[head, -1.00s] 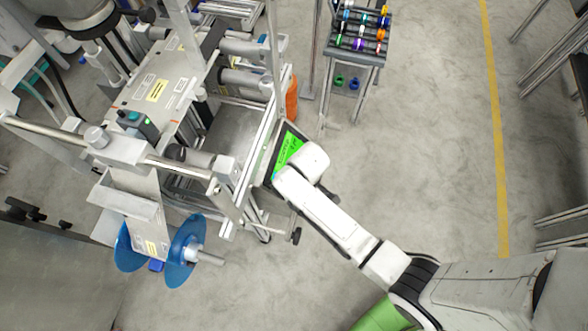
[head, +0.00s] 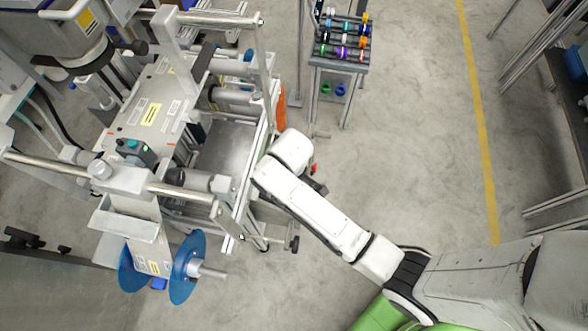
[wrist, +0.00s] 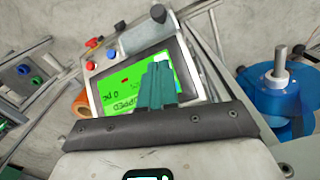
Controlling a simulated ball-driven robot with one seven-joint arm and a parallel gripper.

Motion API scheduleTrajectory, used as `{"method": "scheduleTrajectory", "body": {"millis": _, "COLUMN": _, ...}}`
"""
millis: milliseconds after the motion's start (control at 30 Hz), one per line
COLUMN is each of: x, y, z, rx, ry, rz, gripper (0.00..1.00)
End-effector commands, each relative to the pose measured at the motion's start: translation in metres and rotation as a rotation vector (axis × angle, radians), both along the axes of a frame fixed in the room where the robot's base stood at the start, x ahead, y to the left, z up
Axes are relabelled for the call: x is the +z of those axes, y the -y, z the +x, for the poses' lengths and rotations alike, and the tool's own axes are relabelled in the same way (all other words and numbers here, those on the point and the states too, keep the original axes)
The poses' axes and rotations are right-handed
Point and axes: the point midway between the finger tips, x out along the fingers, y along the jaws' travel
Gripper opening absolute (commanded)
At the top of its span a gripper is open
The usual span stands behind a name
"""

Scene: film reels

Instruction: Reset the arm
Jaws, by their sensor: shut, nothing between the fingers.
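My arm (head: 312,215) reaches from the lower right toward the machine in the head view, its outer end beside the machine's right side. My gripper (wrist: 157,70) shows in the wrist view as two dark green fingers, shut together and empty. They stand in front of a control panel with a lit green screen (wrist: 122,93) and cover part of its text. I cannot tell whether the fingertips touch the screen. The arm hides the screen in the head view.
The machine (head: 150,110) fills the left, with a blue reel (head: 186,270) at its front; the reel also shows in the wrist view (wrist: 275,98). A rack (head: 340,62) of coloured rolls stands at the top. Floor right of the arm (head: 420,150) is clear.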

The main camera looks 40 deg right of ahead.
Motion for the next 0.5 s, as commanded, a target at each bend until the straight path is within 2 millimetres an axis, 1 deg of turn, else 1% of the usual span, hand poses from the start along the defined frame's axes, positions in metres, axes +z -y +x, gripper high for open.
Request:
{"method": "scheduleTrajectory", "body": {"millis": 33, "x": 0.009, "y": 0.0, "z": 0.001, "rx": 0.0, "ry": 0.003, "rz": 0.0, "gripper": 0.0}}
{"method": "scheduleTrajectory", "body": {"millis": 200, "x": 0.027, "y": 0.0, "z": 0.001, "rx": 0.0, "ry": 0.002, "rz": 0.0, "gripper": 0.0}}
{"method": "scheduleTrajectory", "body": {"millis": 300, "x": 0.032, "y": 0.0, "z": 0.001, "rx": 0.0, "ry": 0.001, "rz": 0.0, "gripper": 0.0}}
{"method": "scheduleTrajectory", "body": {"millis": 500, "x": 0.034, "y": 0.0, "z": 0.001, "rx": 0.0, "ry": 0.001, "rz": 0.0, "gripper": 0.0}}
